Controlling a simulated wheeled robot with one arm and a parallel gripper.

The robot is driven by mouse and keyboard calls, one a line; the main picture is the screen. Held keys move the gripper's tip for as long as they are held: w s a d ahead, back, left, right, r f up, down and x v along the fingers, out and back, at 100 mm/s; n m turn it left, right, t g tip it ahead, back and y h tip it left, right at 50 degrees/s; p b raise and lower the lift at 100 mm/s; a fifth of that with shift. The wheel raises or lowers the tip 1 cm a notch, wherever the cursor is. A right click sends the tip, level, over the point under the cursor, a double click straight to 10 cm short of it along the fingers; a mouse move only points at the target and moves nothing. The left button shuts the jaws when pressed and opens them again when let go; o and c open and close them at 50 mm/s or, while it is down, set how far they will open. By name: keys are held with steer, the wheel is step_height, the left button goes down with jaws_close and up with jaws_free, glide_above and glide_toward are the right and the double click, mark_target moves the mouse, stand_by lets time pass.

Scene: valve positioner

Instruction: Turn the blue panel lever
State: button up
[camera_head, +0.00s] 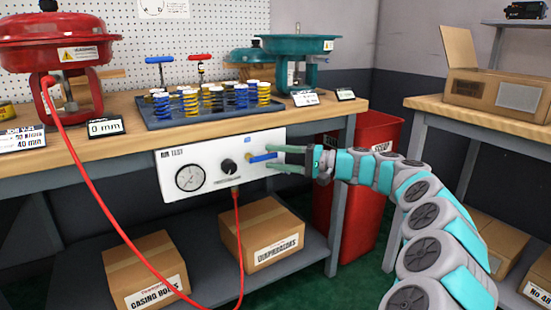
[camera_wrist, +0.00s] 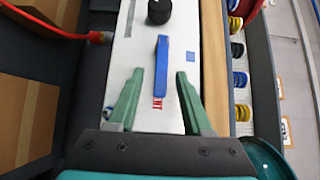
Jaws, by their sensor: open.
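The blue lever (camera_head: 263,157) sits on the right part of the white air test panel (camera_head: 207,186) under the workbench edge. In the wrist view the blue lever (camera_wrist: 161,66) lies along the panel, its near end between the tips of my gripper (camera_wrist: 158,82). My gripper (camera_head: 284,158) is open, with one green finger on each side of the lever's end. A gap shows between the lever and each finger in the wrist view. A black knob (camera_wrist: 160,11) stands past the lever's far end.
The panel also carries a round gauge (camera_head: 190,178) and a red hose (camera_head: 237,212) plugged in below the knob. A tray (camera_head: 160,120) of springs is on the bench above. Boxes (camera_head: 264,236) stand on the shelf below. A red bin (camera_head: 376,190) stands behind my arm.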

steer(key=shift+a, duration=0.1)
jaws_close()
stand_by(0.3)
stand_by(1.1)
